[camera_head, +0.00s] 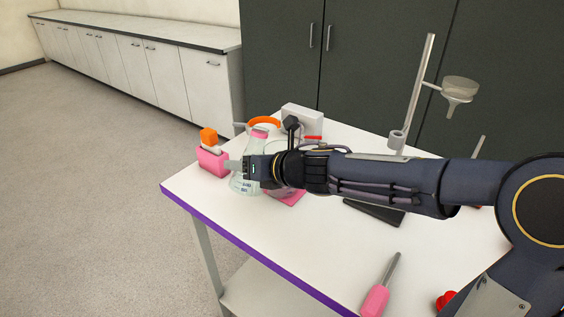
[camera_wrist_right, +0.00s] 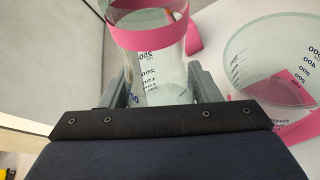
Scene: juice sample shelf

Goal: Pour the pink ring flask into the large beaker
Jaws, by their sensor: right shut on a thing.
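The pink ring flask (camera_head: 241,183) is clear glass with a pink band near its top and printed marks. In the right wrist view the flask (camera_wrist_right: 150,50) stands between both fingers of my right gripper (camera_wrist_right: 160,88), which is shut on it. In the head view my right gripper (camera_head: 243,168) reaches in from the right, and the arm hides part of the flask. The large beaker (camera_wrist_right: 270,60) is clear glass with marks, just right of the flask in the wrist view. In the head view my arm hides most of it. My left gripper is not in view.
A pink box (camera_head: 213,162) with an orange-topped item stands left of the flask. A white box (camera_head: 302,121) is behind. A stand with a funnel (camera_head: 459,91) is at the back right. A pink-handled tool (camera_head: 376,299) lies near the front edge.

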